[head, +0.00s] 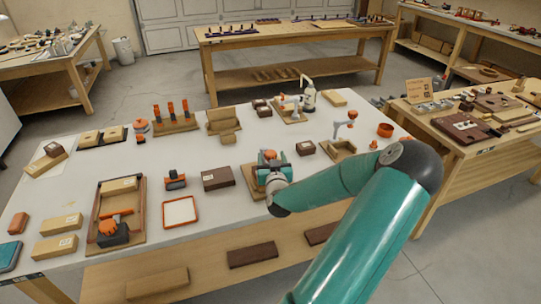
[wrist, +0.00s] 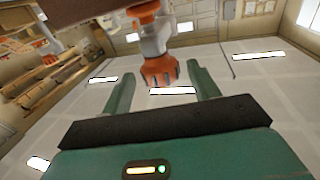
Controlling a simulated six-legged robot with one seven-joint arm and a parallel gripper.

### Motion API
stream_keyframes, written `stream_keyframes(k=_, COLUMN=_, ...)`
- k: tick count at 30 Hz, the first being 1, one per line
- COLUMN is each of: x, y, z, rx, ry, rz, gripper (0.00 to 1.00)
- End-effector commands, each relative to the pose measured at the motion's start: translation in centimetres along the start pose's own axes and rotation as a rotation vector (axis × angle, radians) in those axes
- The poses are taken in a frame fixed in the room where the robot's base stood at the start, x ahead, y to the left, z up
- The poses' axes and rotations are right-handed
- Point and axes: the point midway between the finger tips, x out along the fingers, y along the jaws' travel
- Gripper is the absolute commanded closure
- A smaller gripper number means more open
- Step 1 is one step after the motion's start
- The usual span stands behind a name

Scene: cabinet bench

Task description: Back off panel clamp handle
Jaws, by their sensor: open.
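In the wrist view, an orange ribbed handle (wrist: 160,70) on a grey-white clamp body (wrist: 155,38) lies between the two teal fingers of my gripper (wrist: 161,76). The fingers stand apart, with a visible gap on each side of the handle. A dark brown panel (wrist: 85,10) crosses the top left of that view. In the head view, my gripper (head: 271,157) is over a wooden base (head: 251,184) near the middle of the bench. My gripper and arm hide most of the clamp there; a little orange shows at the gripper.
A wooden tray (head: 139,190) holds an orange-handled device. An orange-rimmed white tray (head: 180,212) is front left. Bare bench top shows between the items.

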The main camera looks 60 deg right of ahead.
Motion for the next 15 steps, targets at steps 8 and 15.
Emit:
stream_keyframes(k=8, x=2.1, y=-0.1, z=0.0, rx=0.000, ry=0.000, rz=-0.001, gripper=0.40)
stream_keyframes(k=15, x=2.1, y=-0.1, z=0.0, rx=-0.001, ry=0.000, rz=-0.001, gripper=0.46)
